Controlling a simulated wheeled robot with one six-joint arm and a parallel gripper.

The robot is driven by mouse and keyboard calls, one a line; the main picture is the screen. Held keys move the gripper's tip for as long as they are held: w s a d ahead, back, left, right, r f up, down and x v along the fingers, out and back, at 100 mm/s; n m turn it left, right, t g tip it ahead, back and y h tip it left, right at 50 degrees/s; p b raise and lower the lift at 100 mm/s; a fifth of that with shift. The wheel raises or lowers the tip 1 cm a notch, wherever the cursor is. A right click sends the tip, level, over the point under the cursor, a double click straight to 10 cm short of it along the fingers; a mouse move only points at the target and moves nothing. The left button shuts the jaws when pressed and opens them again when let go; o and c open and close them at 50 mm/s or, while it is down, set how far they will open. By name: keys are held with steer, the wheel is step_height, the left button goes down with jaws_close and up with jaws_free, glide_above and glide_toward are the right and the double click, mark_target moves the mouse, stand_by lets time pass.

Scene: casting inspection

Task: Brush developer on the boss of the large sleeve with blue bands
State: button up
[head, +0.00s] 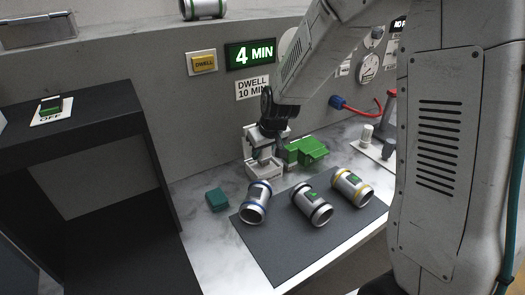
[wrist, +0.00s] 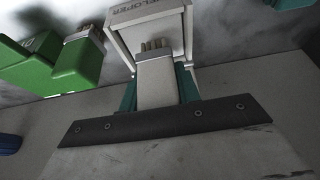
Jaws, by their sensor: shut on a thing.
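The blue-banded sleeve (head: 256,202) lies on its side at the left of the dark mat (head: 285,250). A dark patch shows on its upper side; I cannot tell if this is the boss. My gripper (head: 263,150) is at the back of the bench, over the white developer holder (head: 263,171). In the wrist view my gripper (wrist: 157,95) is shut on a pale brush (wrist: 156,75), with teal pads either side of it. The brush's bristles are at the white holder marked as developer (wrist: 130,15). I cannot tell whether they touch it.
A dark-banded sleeve (head: 312,206) and a yellow-banded sleeve (head: 352,188), both with green patches, lie on the mat. A green holder (head: 308,151) stands right of the developer holder. A teal block (head: 217,199) lies left of the mat. A lit sign (head: 250,54) reads 4 MIN.

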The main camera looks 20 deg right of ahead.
steer(key=shift+f, duration=0.55)
stand_by(1.2)
steer(key=shift+r, duration=0.1)
steer(key=shift+r, duration=3.45)
